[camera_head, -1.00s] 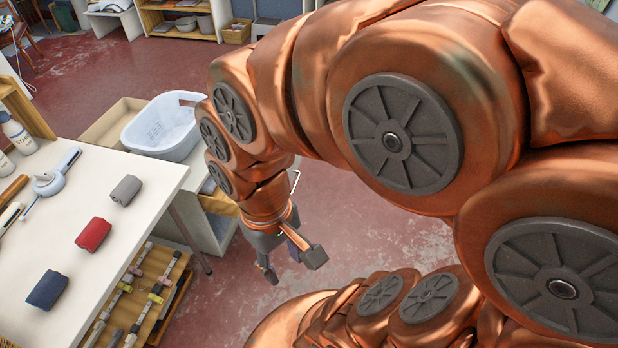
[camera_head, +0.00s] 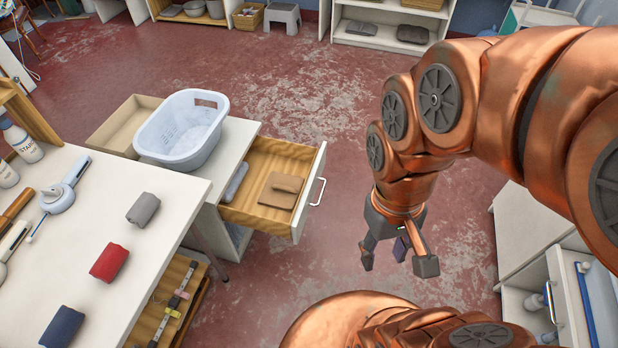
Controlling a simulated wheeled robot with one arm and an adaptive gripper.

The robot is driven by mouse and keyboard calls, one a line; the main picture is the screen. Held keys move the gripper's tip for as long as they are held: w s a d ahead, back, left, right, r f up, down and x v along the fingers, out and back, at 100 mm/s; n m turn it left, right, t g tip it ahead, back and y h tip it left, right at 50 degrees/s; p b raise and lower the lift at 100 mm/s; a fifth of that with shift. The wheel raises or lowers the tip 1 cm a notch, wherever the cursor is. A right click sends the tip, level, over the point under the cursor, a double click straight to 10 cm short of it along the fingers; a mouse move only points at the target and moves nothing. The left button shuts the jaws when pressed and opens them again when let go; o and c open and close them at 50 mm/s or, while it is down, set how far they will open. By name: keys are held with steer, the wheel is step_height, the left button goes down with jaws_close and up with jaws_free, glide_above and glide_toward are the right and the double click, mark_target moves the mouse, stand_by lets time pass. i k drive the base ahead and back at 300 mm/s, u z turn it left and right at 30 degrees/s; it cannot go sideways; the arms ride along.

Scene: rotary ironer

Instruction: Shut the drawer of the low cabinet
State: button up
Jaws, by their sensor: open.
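The low cabinet (camera_head: 236,138) is white and stands behind the work table, left of the picture's middle. Its drawer (camera_head: 262,224) is pulled out to the right, with a wooden inside, a white front and a bar handle (camera_head: 318,192). Inside lie a brown folded cloth (camera_head: 281,190) and a grey item (camera_head: 236,182). My gripper (camera_head: 397,262) is open and empty, pointing down over the red floor. In the picture it is right of and below the drawer front, apart from it.
A light blue basket (camera_head: 182,128) sits on the cabinet top, beside an open tan box (camera_head: 125,125). The white table (camera_head: 165,215) with rolled cloths is at left. Another white cabinet (camera_head: 530,235) stands at right. Bare floor (camera_head: 300,100) lies beyond the drawer.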

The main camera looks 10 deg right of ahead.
mark_target(265, 154)
steer(key=i, duration=0.25)
steer(key=k, duration=1.15)
steer(key=u, duration=0.9)
steer(key=i, duration=1.05)
steer(key=z, duration=0.4)
steer(key=i, duration=0.85)
steer(key=z, duration=0.75)
